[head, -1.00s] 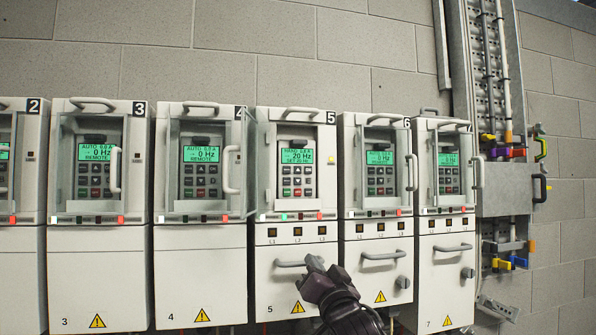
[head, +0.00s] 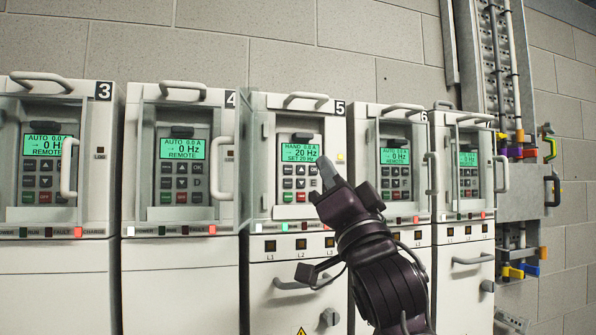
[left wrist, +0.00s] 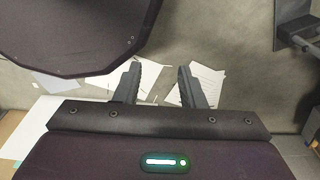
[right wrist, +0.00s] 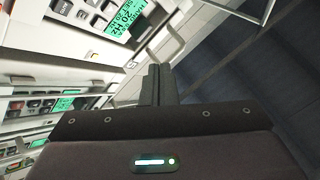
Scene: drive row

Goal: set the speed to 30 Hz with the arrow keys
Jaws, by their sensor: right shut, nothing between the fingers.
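Drive 5 (head: 262,225) has its keypad uncovered, and its cover seems swung out to the left. Its green display (head: 299,152) reads HAND, 20 Hz and SET 20 Hz. The small dark keys (head: 294,183) below include the arrow keys. My right gripper (head: 326,170) is shut and empty, with its tip in front of the keypad's right side. It hides some right-hand keys; I cannot tell if it touches. The right wrist view shows the closed fingers (right wrist: 155,75) and the tilted 20 Hz display (right wrist: 126,17). My left gripper (left wrist: 158,72) is open and empty, away from the drives.
Drive 3 (head: 102,140), drive 4 (head: 228,130) and drive 6 (head: 424,150) stand beside it with covers, handles and 0 Hz displays. Another drive (head: 470,160) stands further right. A handle (head: 305,98) juts out above drive 5's keypad. Papers (left wrist: 205,85) lie below the left gripper.

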